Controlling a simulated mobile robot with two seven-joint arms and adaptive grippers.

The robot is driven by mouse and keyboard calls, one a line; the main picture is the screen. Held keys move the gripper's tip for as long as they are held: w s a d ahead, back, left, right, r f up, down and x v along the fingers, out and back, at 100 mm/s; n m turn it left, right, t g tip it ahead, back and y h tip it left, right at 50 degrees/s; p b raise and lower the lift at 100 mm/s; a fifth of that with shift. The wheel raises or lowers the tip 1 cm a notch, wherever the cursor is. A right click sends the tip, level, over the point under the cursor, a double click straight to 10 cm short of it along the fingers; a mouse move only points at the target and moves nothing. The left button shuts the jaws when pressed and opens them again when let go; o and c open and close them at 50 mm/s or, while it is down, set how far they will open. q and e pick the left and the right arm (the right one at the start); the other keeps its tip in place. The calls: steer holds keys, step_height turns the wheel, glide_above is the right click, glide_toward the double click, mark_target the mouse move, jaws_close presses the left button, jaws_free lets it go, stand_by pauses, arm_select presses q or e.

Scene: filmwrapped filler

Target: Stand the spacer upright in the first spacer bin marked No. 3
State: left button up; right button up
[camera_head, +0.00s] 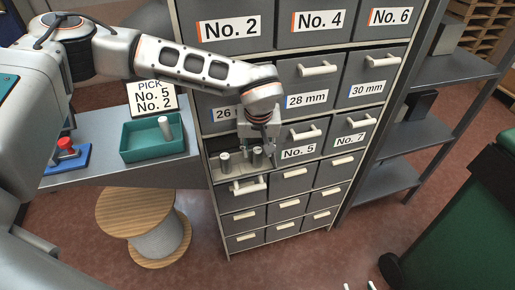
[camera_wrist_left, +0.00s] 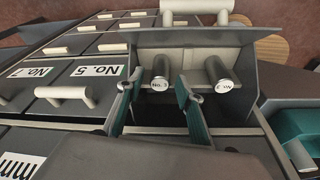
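Two grey cylindrical spacers stand upright in an open drawer bin (camera_wrist_left: 190,42) of the cabinet; the bin also shows in the head view (camera_head: 237,173). One spacer (camera_wrist_left: 160,72) has a round end label reading No. 3. The other spacer (camera_wrist_left: 221,74) stands beside it and has a similar label, turned over in the wrist view. In the head view they are the left spacer (camera_head: 225,163) and the right spacer (camera_head: 257,157). My left gripper (camera_wrist_left: 160,88) is open, its fingers either side of the first spacer with gaps visible. My right gripper (camera_head: 359,286) barely shows at the bottom edge, its tips apart.
Closed drawers marked No. 5 (camera_head: 298,152) and No. 7 (camera_head: 350,137) sit to the right of the open bin. A teal tray (camera_head: 138,152) with a pale cylinder (camera_head: 165,128) stands on the left bench. A wooden spool (camera_head: 140,213) stands below. The floor in front is mostly clear.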

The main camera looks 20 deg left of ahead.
mark_target(258, 151)
arm_select(q)
steer(key=shift+r, duration=0.6)
steer(key=shift+s+v, duration=0.15)
steer(key=shift+v, duration=0.45)
steer(key=shift+s+v, duration=0.15)
steer(key=shift+v, duration=0.5)
steer(key=s+d+b, duration=0.1)
steer(key=s+d, duration=0.3)
steer(key=s, duration=0.7)
steer(key=shift+f, duration=0.2)
steer(key=shift+w+d, duration=0.1)
